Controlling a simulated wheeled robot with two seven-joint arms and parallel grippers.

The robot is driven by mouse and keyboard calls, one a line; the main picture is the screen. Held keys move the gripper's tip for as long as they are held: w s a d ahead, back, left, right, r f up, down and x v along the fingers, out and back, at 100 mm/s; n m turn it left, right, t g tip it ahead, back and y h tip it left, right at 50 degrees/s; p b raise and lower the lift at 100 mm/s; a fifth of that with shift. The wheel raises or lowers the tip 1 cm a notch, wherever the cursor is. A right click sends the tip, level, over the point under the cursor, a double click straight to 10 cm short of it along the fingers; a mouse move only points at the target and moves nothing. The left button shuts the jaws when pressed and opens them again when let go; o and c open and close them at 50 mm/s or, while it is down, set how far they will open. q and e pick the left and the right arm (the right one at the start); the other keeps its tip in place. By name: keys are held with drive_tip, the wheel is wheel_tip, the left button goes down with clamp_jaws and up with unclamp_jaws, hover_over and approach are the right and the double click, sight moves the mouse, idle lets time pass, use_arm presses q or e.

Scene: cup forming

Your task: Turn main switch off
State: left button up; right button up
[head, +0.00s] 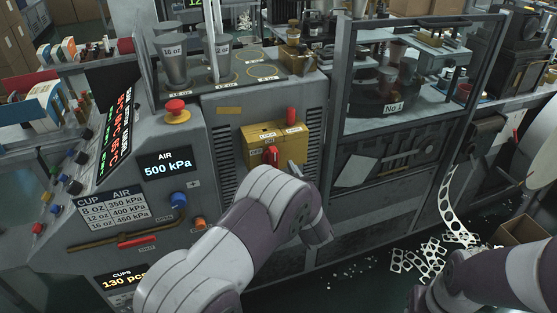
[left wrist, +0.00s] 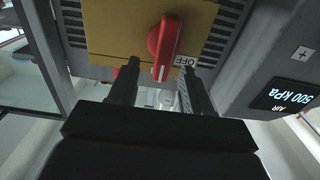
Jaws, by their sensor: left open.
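The main switch is a red rotary knob (head: 271,155) on a yellow box (head: 256,136) at the front of the grey machine. In the left wrist view the red knob (left wrist: 163,45) stands nearly upright in the picture, its lower end beside an OFF label (left wrist: 186,61). Its other label is not readable. My left gripper (head: 295,169) is just right of the knob in the head view, partly hidden by my own arm. My right gripper is out of view.
A red mushroom button (head: 176,108) and an AIR display (head: 166,162) reading 500 kPa are left of the box. Cups (head: 172,62) stand on the machine top. A metal-framed rack (head: 337,120) is close on the right. Punched scrap (head: 425,258) lies on the floor.

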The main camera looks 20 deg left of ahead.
sight(276, 162)
use_arm(q)
drive_tip(key=x, duration=0.4)
drive_tip(key=shift+a, duration=0.4)
drive_tip(key=shift+d, duration=0.1)
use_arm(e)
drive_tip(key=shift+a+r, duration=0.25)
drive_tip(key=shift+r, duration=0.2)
use_arm(q)
drive_tip(key=shift+d, duration=0.1)
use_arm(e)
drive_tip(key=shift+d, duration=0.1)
